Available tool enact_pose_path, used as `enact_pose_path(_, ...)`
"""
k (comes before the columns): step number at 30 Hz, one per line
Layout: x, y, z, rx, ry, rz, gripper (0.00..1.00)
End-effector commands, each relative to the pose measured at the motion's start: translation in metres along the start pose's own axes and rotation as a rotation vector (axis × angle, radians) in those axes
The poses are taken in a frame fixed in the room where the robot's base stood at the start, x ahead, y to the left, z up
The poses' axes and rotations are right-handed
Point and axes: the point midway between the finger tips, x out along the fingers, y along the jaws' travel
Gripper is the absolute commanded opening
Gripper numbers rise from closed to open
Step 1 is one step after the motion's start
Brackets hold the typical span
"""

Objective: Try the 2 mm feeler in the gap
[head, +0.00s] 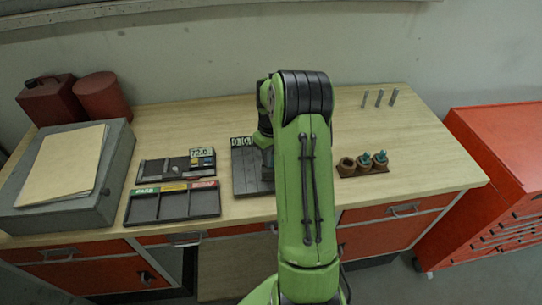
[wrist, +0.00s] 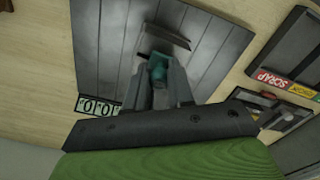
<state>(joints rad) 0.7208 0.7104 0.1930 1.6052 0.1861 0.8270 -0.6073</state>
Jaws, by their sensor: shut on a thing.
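My gripper (wrist: 160,82) is shut on a small teal-handled piece (wrist: 158,67), which looks like a feeler. In the wrist view it is over a grey grooved plate (wrist: 105,45). A thin dark strip (wrist: 167,36) shows just beyond the fingertips; I cannot tell whether the feeler touches it or sits in a gap. No size mark on the feeler is readable. In the head view my arm hides the gripper and part of the plate (head: 247,184). A brown holder (head: 347,175) has teal-topped pieces in two cups (head: 380,157); its left cup (head: 347,162) is empty.
A small display (wrist: 98,105) stands at the plate's edge. Several grey pins (head: 379,98) stand at the back right. The bench's right part is mostly clear.

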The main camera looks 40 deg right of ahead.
Motion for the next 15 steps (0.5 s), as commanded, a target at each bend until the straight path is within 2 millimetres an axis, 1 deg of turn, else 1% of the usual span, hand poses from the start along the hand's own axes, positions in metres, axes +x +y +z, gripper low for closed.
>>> enact_pose_path(1,-0.004,0.000,0.000,0.000,0.001,0.001,0.00)
enact_pose_path(15,-0.020,0.000,0.000,0.000,0.001,0.001,0.00)
